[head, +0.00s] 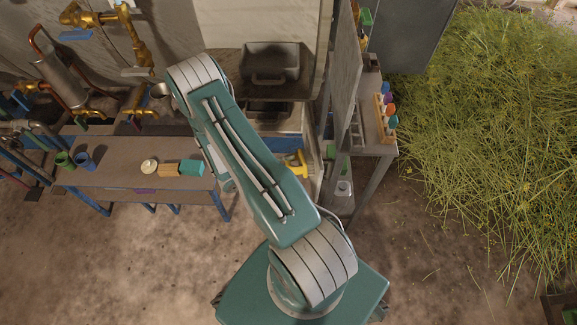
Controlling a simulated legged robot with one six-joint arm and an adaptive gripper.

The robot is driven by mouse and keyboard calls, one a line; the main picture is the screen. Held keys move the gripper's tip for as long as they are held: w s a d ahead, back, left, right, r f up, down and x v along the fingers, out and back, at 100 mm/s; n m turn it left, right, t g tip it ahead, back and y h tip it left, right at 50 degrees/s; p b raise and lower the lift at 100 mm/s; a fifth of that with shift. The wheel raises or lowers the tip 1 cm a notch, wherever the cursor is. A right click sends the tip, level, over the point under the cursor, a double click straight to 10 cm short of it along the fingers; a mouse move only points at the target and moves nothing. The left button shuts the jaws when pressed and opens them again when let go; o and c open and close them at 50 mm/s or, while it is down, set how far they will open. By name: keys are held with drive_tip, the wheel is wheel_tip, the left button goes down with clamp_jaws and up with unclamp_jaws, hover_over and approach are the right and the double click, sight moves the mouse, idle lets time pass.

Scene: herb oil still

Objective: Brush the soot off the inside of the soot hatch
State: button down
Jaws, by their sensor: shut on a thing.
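A dark grey metal panel or tray with a handle (270,62), possibly the soot hatch, is at the top centre against a pale wall. A dark opening (268,107) shows just below it, partly covered by my arm. I cannot make out soot on either. My arm rises from the bottom centre, bends at the upper left and folds back behind itself. My gripper is hidden behind the arm, so its jaws and anything in them do not show. I cannot identify a brush. A yellow object (296,163) of unclear kind shows right of the arm.
A bench (110,174) at left holds a green cup (64,159), a blue cup (85,161) and small blocks. Brass pipes and valves (100,18) are at upper left. A shelf unit (372,125) with coloured items stands right of centre. Cut herbs (480,130) fill the right side.

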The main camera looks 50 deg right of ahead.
drive_tip(key=shift+w+d+r, duration=1)
drive_tip(key=shift+w+d, duration=3.5)
drive_tip(key=shift+w, duration=0.1)
drive_tip(key=shift+s+a, duration=5.9)
drive_tip(key=shift+s, duration=0.2)
drive_tip(key=w+a, duration=0.4)
drive_tip(key=shift+a, duration=0.15)
drive_tip(key=shift+w+a, duration=0.1)
drive_tip(key=shift+w, duration=0.1)
